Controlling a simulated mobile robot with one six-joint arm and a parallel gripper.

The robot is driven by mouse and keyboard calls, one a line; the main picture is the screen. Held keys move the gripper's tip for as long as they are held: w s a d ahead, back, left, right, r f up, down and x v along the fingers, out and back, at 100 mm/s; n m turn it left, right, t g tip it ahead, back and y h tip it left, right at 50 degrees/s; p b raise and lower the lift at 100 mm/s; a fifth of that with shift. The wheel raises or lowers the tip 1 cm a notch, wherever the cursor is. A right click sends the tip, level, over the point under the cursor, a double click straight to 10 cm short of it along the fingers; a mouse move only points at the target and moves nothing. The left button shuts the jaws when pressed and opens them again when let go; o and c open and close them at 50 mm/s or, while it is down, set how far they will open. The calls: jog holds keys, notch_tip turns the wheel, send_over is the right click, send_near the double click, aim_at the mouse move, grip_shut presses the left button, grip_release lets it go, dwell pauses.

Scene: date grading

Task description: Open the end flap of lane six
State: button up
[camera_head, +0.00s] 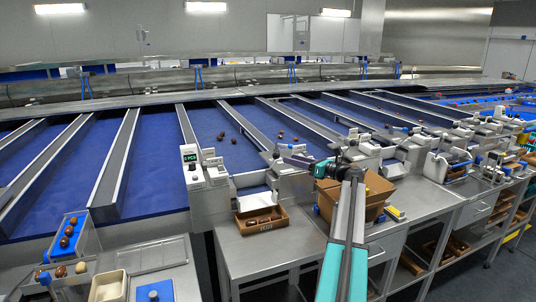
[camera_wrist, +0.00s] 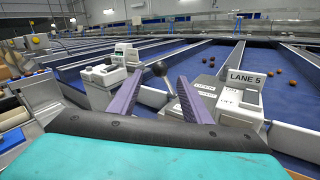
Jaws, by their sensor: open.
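My gripper (camera_wrist: 161,76) shows in the wrist view with its two purple fingers spread apart and nothing held. A grey unit with a LANE 5 sign (camera_wrist: 245,77) stands to the right of the fingers. Another grey unit (camera_wrist: 106,76) stands to the left, its label unreadable. No lane six label is readable, and I cannot make out its flap. In the head view my gripper (camera_head: 312,164) is at the lane ends, above the bench.
A brown box (camera_head: 376,186) stands beside my arm, and a shallow wooden tray (camera_head: 261,220) lies on the metal bench (camera_head: 250,254). Grey dividers (camera_head: 115,160) separate the blue lanes. Dates (camera_wrist: 292,82) lie on the lane behind the LANE 5 unit.

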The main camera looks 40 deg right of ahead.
jog(key=p+x, duration=0.3)
jog(key=x, duration=1)
jog(key=shift+c, duration=0.4)
grip_shut()
